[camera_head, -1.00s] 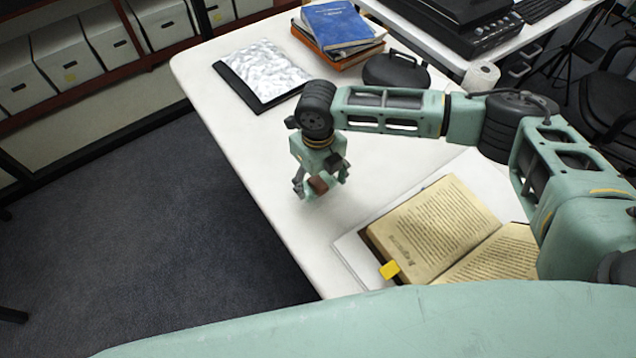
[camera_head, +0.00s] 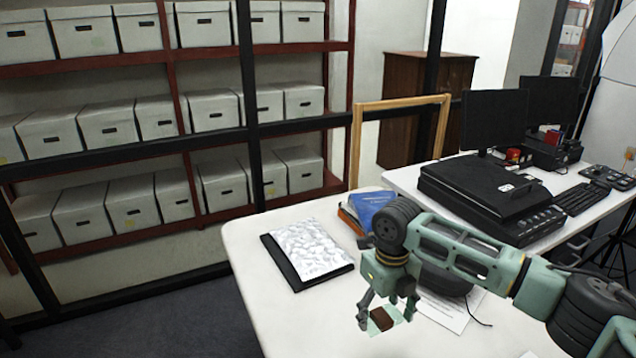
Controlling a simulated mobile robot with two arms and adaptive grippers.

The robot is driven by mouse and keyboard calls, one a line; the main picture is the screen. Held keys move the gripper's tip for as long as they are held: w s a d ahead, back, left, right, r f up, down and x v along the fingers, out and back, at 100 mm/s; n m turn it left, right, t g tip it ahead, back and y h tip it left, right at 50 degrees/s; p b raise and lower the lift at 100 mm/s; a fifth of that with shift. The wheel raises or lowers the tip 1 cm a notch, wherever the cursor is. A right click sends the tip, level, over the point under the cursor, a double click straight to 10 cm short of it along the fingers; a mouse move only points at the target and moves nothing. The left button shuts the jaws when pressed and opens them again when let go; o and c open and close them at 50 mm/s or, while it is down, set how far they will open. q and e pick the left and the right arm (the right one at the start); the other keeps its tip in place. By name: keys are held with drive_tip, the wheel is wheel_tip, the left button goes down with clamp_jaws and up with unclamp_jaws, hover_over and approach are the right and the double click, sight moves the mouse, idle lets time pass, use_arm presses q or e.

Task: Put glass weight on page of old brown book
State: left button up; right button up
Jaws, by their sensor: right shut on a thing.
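My right gripper (camera_head: 386,314) hangs over the white table, pointing down. It is shut on the glass weight (camera_head: 383,319), a small clear greenish block with a brown patch, held between the fingertips. The fingers partly cover the weight. I cannot tell exactly how high it is above the table. The old brown book is outside the current view. My left gripper is not in view.
On the white table (camera_head: 257,318) lie a black folder with a silvery crumpled sheet (camera_head: 310,248) and a stack of books with a blue one on top (camera_head: 368,208). A black scanner (camera_head: 490,200) stands behind my arm. Shelves of archive boxes (camera_head: 108,124) line the back left.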

sight(384, 325)
drive_tip(key=m, duration=0.2)
drive_tip(key=s+r+m, duration=0.1)
drive_tip(key=m, duration=0.1)
drive_tip(key=shift+r, duration=0.15)
drive_tip(key=m, duration=0.1)
drive_tip(key=s+r+m, duration=0.1)
drive_tip(key=m, duration=0.3)
drive_tip(key=shift+s+r, duration=0.15)
drive_tip(key=shift+s, duration=0.1)
drive_tip(key=s+r+m, duration=0.3)
drive_tip(key=s+m, duration=0.2)
drive_tip(key=m, duration=1)
drive_tip(key=s+d+r+m, duration=0.1)
drive_tip(key=s+r+m, duration=0.2)
drive_tip(key=m, duration=1.3)
drive_tip(key=s, duration=0.2)
drive_tip(key=shift+s+d+r, duration=0.2)
drive_tip(key=shift+s+r, duration=0.1)
